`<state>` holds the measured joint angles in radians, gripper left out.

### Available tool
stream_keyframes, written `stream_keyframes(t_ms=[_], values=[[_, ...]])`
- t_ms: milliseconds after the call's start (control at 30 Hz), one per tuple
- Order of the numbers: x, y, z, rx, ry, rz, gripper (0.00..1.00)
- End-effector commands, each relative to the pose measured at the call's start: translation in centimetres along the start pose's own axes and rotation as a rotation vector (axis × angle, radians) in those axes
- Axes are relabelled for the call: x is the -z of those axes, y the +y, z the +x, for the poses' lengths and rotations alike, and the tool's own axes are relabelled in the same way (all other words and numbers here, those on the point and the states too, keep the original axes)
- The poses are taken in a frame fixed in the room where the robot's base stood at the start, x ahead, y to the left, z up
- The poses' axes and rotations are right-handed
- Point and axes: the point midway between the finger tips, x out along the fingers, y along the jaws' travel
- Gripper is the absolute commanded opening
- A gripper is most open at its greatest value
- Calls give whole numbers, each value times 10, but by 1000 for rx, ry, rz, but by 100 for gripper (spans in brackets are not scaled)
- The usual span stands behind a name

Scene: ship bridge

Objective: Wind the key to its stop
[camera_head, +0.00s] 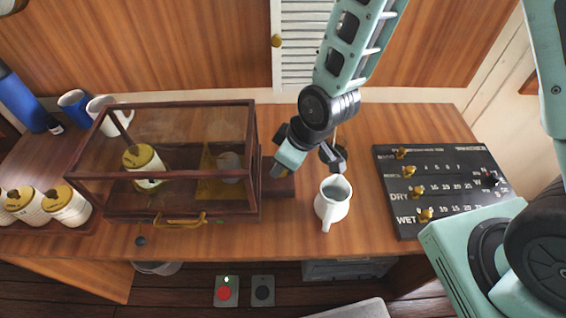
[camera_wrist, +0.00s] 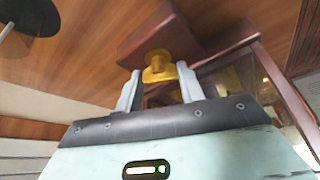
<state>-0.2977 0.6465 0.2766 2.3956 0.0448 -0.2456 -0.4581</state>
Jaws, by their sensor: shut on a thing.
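The brass key (camera_wrist: 158,70) shows in the wrist view on the face of a dark red-brown wooden block (camera_wrist: 150,38). My gripper (camera_wrist: 160,88) has one finger on each side of the key and is shut on it. In the head view my gripper (camera_head: 280,168) is at the right end of the glass case (camera_head: 255,150), above the small wooden block (camera_head: 279,188). The key is mostly hidden there by my gripper. How far the key is turned cannot be told.
A white jug (camera_head: 333,204) stands close to the right of my gripper. A dark board with brass knobs (camera_head: 420,165) lies further right. Inside the case is a cream jar (camera_head: 146,166). Mugs, a blue flask (camera_head: 22,100) and more jars stand left.

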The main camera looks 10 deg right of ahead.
Motion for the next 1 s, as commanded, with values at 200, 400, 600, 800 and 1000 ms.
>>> stream_keyframes(t_ms=[200, 400, 600, 800, 1000], values=[[0, 0, 0, -21, 0, 49, 15], [0, 0, 0, -26, 0, 61, 15], [0, 0, 0, -26, 0, 61, 15], [0, 0, 0, -25, 0, 60, 60], [0, 0, 0, -25, 0, 59, 60]])
